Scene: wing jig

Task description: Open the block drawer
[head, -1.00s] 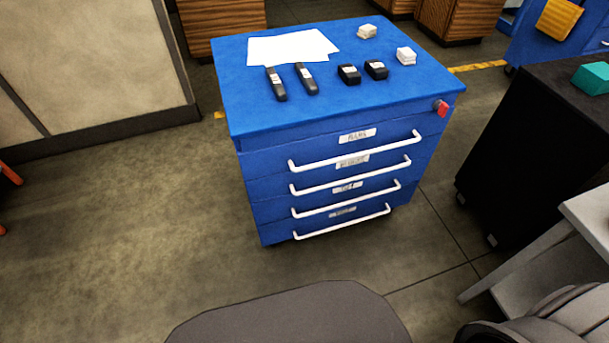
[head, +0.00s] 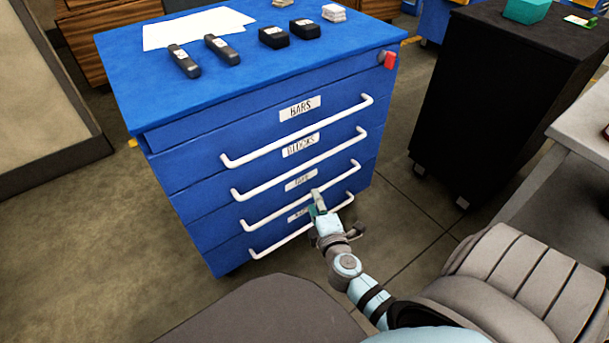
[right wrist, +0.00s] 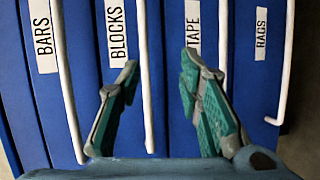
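The block drawer (head: 208,177), labelled BLOCKS, is second from the top in the blue cabinet and looks shut. Its white handle (head: 290,170) spans its front. My right gripper (head: 318,203) is in front of the cabinet and overlaps the lower handles in the head view. In the right wrist view the right gripper (right wrist: 160,66) is open and empty. There the BLOCKS handle (right wrist: 146,80) lies between the two fingers in the picture, nearer the left one; contact is not visible. The BLOCKS label (right wrist: 117,32) shows sideways. My left gripper is not in view.
The BARS handle (head: 300,130) is above; the TAPE handle (head: 262,217) and RAGS handle (head: 275,244) are below. Paper sheets (head: 197,27) and several small items lie on the cabinet top. A black cabinet (head: 482,90) stands to the right. Floor is clear at left.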

